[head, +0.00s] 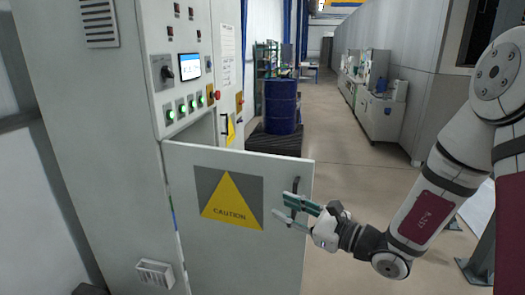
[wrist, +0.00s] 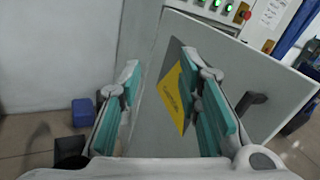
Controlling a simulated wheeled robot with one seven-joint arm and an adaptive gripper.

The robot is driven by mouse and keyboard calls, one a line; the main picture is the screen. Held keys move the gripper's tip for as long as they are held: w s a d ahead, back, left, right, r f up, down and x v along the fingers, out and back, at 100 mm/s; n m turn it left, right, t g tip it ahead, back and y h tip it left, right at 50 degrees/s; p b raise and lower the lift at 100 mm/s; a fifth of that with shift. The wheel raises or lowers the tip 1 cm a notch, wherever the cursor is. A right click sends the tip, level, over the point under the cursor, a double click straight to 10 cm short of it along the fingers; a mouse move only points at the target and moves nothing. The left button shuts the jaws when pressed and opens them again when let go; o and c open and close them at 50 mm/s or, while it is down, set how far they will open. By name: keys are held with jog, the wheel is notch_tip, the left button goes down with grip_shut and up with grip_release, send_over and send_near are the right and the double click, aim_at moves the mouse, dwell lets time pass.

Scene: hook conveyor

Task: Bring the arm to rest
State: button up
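In the wrist view the gripper (wrist: 168,110) is also open. The door (head: 240,262) stands swung out from the grey cabinet and carries a yellow caution sign (head: 232,200). The handle also shows in the wrist view (wrist: 250,101), to the right of the fingers and apart from them. My arm reaches in from the right.
The cabinet (head: 90,140) has a panel with a small screen (head: 189,67) and several green buttons. A blue barrel (head: 281,106) stands behind the door. A blue box (wrist: 83,112) sits on the floor at left. The aisle floor (head: 345,135) is clear.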

jog(key=s+a+r+n+g+h, duration=0.1)
jog(key=s+a+r+n+g, duration=0.15)
jog(key=s+n+g, duration=0.55)
jog(key=s+a+r+n+g+h, duration=0.1)
jog(key=s+a+n+g, duration=0.25)
jog(key=s+n, duration=0.45)
jog(key=s+d+r+n+t+h+b, duration=0.1)
jog(key=s+d+r+n+t+h, duration=0.1)
jog(key=d, duration=0.6)
jog(key=s+d+r+n+t+h, duration=0.3)
jog(key=s+d+n+h, duration=0.2)
jog(key=d+h, duration=0.3)
jog(key=shift+s+r+h+b, duration=0.2)
jog(key=shift+s+h+b, duration=0.15)
jog(key=shift+s+h, duration=0.4)
jog(key=shift+w+d, duration=0.15)
jog(key=shift+w, duration=0.05)
